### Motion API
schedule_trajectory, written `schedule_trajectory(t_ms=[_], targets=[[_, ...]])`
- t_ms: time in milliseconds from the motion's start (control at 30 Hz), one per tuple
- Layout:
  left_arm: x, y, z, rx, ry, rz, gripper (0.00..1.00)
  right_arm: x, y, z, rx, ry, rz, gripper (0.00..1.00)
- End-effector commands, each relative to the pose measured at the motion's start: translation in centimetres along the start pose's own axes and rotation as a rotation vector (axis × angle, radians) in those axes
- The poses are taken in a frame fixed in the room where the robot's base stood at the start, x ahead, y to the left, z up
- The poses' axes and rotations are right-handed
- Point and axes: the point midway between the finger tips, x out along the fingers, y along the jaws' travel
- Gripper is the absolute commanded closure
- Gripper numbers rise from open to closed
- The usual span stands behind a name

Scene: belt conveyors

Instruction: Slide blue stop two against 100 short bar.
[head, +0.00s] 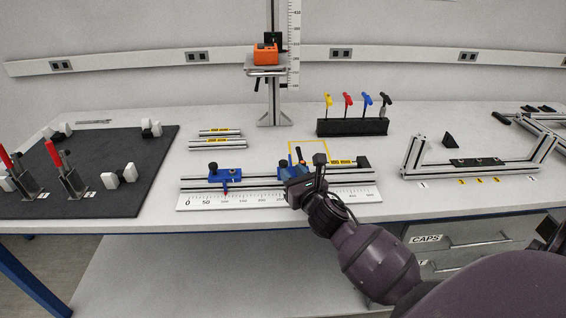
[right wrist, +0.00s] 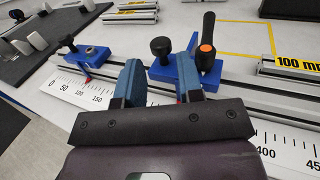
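A blue stop (head: 226,175) with a black knob sits at the left of the rail, its red pointer near 100 on the scale. A second blue stop (right wrist: 175,70), with a black knob and an orange-capped lever, sits farther right; in the head view my right gripper (head: 292,180) partly hides it. In the right wrist view my right gripper (right wrist: 158,88) is open, with its blue fingers apart close to this stop; contact is unclear. A short metal bar labelled 100 mm (right wrist: 291,68) lies to the right of that stop, apart from it. My left gripper is not in view.
A white scale (head: 265,200) runs along the rail's front. Two labelled bars (head: 218,144) lie behind left. A yellow outline (head: 308,142) and a black holder with coloured handles (head: 352,127) are behind. A dark board with clamps (head: 110,175) is left; a metal frame (head: 480,165) is right.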

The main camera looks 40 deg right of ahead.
Motion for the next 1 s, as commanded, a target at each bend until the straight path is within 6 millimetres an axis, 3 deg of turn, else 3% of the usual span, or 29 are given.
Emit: schedule_trajectory(t_ms=[300,500,800,1000], targets=[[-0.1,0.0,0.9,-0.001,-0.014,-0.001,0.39,4.6,0.0,0.0,0.002,-0.001,0.0,0.66],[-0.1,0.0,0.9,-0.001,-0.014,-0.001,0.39,5.7,0.0,0.0,0.002,0.0,0.0,0.66],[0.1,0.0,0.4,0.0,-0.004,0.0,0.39,5.8,0.0,0.0,0.002,0.0,0.0,0.66],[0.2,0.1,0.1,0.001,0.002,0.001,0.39,5.8,0.0,0.0,0.002,0.0,0.0,0.96]])
